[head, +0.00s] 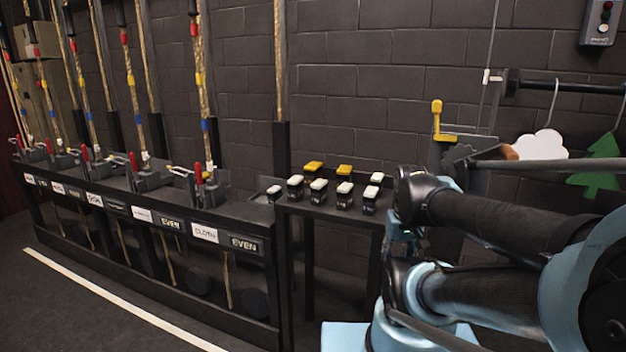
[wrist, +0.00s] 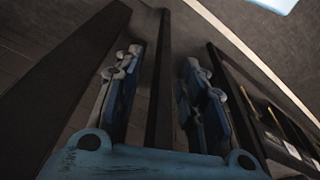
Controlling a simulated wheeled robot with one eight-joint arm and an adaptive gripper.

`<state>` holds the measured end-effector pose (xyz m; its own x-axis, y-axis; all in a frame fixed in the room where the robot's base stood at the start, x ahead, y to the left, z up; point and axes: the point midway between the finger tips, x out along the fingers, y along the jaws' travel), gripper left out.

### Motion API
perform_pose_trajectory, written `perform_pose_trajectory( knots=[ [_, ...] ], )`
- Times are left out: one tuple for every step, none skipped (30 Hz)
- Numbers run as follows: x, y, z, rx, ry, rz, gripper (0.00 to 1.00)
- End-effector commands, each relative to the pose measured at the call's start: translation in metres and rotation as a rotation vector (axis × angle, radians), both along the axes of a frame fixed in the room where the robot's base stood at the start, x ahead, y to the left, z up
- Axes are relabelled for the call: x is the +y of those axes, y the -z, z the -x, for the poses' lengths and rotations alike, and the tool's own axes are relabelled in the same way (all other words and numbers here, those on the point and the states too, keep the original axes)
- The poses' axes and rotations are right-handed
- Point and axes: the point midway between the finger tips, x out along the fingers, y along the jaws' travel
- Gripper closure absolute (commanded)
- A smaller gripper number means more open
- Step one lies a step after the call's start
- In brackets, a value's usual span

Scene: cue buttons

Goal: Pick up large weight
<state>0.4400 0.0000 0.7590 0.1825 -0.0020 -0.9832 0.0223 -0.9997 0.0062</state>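Several dark blocks with white or yellow tops stand in rows on a small black table (head: 283,205) in the head view. Two yellow-topped blocks, one at the back left (head: 313,166) and one at the back middle (head: 344,170), look slightly bigger than the white-topped ones (head: 318,188). I cannot tell which one is the large weight. In the wrist view my gripper (wrist: 165,75) is open, its two blue fingers apart. A dark upright bar shows between them, with no contact visible. In the head view my arm hides the gripper. No block is recognisable in the wrist view.
A long black rail (head: 110,190) with ropes, red handles and labels stands left of the table. A dark block wall (head: 370,85) is behind. A yellow-handled lever (head: 437,115) and a bar with hanging cloud and tree shapes are at right. Floor is clear at front left.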

Motion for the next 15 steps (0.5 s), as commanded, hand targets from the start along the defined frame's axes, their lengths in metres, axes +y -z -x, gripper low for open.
perform_pose_trajectory(
  knots=[
    [0.0,-0.005,0.006,-0.01,-0.009,0.002,0.44],
    [0.0,-0.008,0.006,-0.012,-0.019,0.005,0.37],
    [0.001,-0.012,0.004,-0.012,-0.043,0.011,0.37],
    [0.001,-0.016,0.001,-0.012,-0.066,0.017,0.37],
    [0.006,-0.021,-0.004,-0.012,-0.097,0.025,0.37],
    [0.009,-0.029,-0.011,-0.012,-0.149,0.04,0.37],
    [0.01,-0.037,-0.017,-0.012,-0.195,0.052,0.37],
    [0.011,-0.045,-0.024,-0.012,-0.244,0.065,0.37],
    [0.013,-0.056,-0.034,-0.012,-0.32,0.086,0.37],
    [0.015,-0.066,-0.042,-0.012,-0.379,0.102,0.37],
    [0.017,-0.075,-0.05,-0.011,-0.441,0.119,0.37],
    [0.02,-0.087,-0.062,-0.011,-0.526,0.142,0.37],
    [0.023,-0.096,-0.07,-0.01,-0.589,0.16,0.37],
    [0.026,-0.104,-0.079,-0.009,-0.652,0.178,0.37],
    [0.03,-0.115,-0.091,-0.007,-0.733,0.201,0.37]
  ],
)
